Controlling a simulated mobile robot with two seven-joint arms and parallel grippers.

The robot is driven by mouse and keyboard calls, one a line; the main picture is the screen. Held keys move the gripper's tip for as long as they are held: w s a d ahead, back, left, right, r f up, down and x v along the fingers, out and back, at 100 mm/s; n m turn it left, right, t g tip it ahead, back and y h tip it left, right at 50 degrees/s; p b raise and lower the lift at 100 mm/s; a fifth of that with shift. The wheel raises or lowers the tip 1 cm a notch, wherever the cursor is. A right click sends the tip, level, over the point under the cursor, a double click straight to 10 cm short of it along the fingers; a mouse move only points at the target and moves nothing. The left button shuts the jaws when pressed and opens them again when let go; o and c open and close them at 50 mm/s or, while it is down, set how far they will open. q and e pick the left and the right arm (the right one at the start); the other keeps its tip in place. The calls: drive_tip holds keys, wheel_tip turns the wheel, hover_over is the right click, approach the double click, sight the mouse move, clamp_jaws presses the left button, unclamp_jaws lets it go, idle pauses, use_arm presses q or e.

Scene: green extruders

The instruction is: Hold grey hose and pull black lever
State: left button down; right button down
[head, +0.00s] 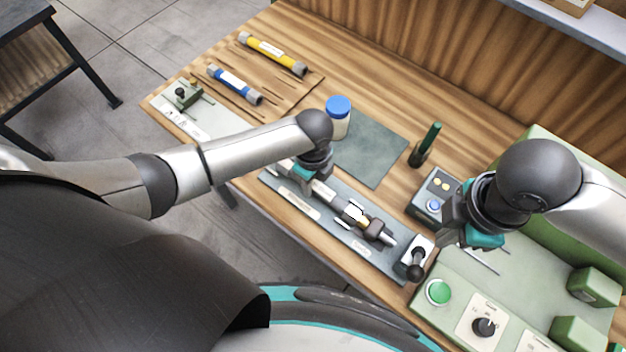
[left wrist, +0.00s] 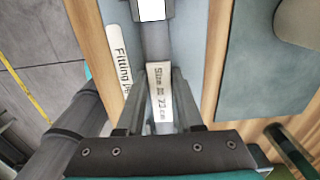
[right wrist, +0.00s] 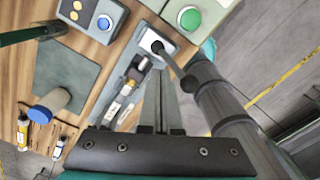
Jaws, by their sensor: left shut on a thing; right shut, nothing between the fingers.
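The grey hose (head: 324,191) lies along the narrow grey fixture plate at the table's front. It also shows in the left wrist view (left wrist: 157,42), with a white size label and a pale fitting at its far end. My left gripper (head: 312,174) is shut on the hose from above and partly hides it. The black lever (head: 416,271) stands on a white-topped block at the plate's right end; its rod and knob show in the right wrist view (right wrist: 188,84). My right gripper (head: 452,236) is shut and empty, above and beside the lever; contact cannot be told.
A button box (head: 431,206) and dark green post (head: 425,145) stand behind the lever. A green machine panel (head: 465,279) with a green button and black knob lies at the right. A blue-capped bottle (head: 338,116) stands behind my left gripper.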

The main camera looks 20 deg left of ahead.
drive_tip(key=shift+r, duration=2.5)
use_arm(q)
drive_tip(key=shift+c, duration=2.4)
unclamp_jaws()
drive_tip(key=shift+r, duration=0.1)
wheel_tip(320, 180, up, 12)
